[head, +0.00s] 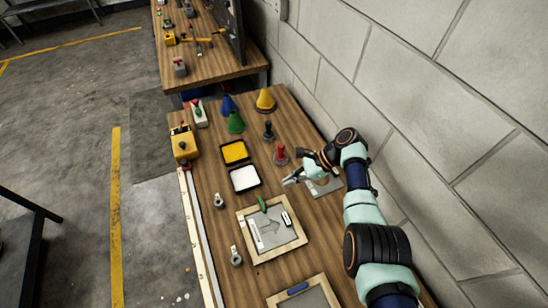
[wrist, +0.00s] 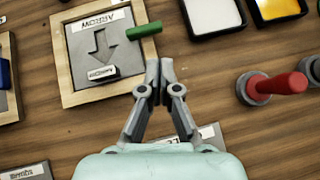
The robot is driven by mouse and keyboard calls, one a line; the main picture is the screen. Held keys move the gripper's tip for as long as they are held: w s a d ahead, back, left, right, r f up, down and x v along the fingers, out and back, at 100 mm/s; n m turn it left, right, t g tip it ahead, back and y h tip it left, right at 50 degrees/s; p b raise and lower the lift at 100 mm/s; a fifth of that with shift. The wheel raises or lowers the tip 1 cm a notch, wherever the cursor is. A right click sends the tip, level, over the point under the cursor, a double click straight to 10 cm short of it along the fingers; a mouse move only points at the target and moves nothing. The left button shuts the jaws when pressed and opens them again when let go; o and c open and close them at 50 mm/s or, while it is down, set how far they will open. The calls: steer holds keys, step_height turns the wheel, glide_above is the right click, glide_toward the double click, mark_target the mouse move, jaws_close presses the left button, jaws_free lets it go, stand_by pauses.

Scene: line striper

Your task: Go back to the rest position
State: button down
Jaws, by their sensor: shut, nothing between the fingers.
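My gripper (head: 288,182) is over the wooden workbench, near its right side by the wall. In the wrist view its two fingers (wrist: 159,68) are together at the tips with nothing between them. A grey plate (head: 325,185) lies on the bench under my wrist, partly hidden.
A white paint tray (head: 244,178) and a yellow one (head: 235,152) lie left of my gripper. A yellow box (head: 184,144) is at the left edge. The block wall (head: 420,110) bounds the right side.

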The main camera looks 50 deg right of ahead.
steer(key=w+a+n+h, duration=0.2)
steer(key=w+a+n, duration=0.2)
steer(key=a+n, duration=0.3)
steer(key=w+a+n+h, duration=0.3)
steer(key=w+a+n, duration=0.2)
steer(key=a, duration=0.3)
steer(key=s+a+r+n+t+h, duration=0.1)
steer(key=a+r+n+t+h, duration=0.1)
steer(key=a+r+n, duration=0.55)
steer(key=s+a+r+n+t, duration=0.5)
steer(key=s+a+r+n, duration=0.1)
steer(key=s+a+r, duration=0.6)
step_height(320, 180, up, 20)
steer(key=w+p, duration=0.1)
steer(key=p, duration=1.9)
steer(key=shift+w+h, duration=0.3)
steer(key=shift+r, duration=0.1)
